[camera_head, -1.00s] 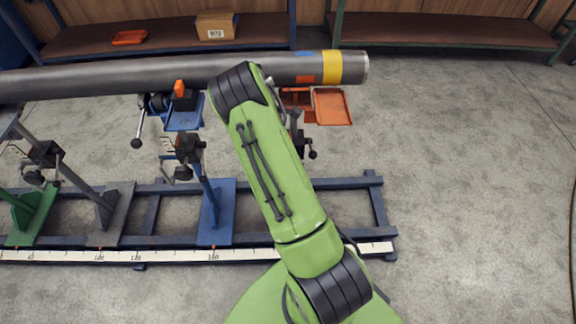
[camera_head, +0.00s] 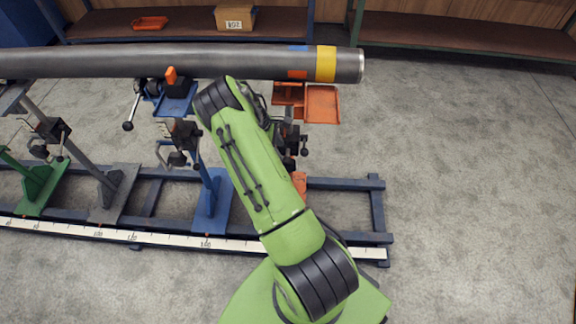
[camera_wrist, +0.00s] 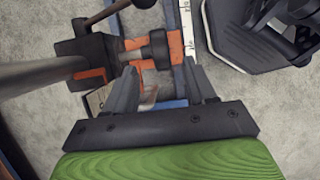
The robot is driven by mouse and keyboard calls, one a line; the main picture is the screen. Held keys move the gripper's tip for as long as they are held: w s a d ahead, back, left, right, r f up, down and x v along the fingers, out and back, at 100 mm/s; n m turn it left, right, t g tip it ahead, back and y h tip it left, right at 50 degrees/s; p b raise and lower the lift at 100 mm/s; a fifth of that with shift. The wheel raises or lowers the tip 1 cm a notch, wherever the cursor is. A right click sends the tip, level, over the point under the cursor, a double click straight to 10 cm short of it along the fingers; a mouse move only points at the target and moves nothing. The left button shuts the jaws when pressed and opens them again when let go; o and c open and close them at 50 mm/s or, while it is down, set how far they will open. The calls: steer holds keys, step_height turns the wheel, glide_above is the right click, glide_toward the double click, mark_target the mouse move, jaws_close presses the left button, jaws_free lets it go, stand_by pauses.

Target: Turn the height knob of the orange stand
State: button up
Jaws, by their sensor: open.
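The orange stand stands under the pipe's right end, partly hidden by my arm in the head view. Its orange top plate (camera_head: 322,103) and dark clamp parts with a ball handle (camera_head: 303,152) show right of my arm. In the wrist view, the stand's post (camera_wrist: 40,76) runs in from the left to a black clamp block (camera_wrist: 95,50). A black knob (camera_wrist: 157,48) sticks out rightward from it. My gripper (camera_wrist: 160,72) is open and empty, its fingers spread just short of the knob. My gripper is hidden in the head view.
A long grey pipe (camera_head: 180,61) with a yellow band crosses above the stands. The blue stand (camera_head: 212,205) is left of my arm, with grey (camera_head: 112,195) and green (camera_head: 42,190) ones further left. A rail frame with a white scale (camera_head: 100,234) runs below. The right floor is clear.

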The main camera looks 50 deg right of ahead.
mark_target(288, 160)
steer(key=b+x, duration=0.2)
steer(key=x, duration=0.8)
steer(key=shift+f, duration=0.1)
steer(key=c, duration=0.9)
steer(key=shift+s+d+t+y, duration=0.1)
steer(key=shift+s+t+y, duration=0.05)
steer(key=shift+t+y, duration=0.55)
steer(key=shift+c, duration=0.3)
steer(key=shift+t+y, duration=0.3)
steer(key=shift+t, duration=0.3)
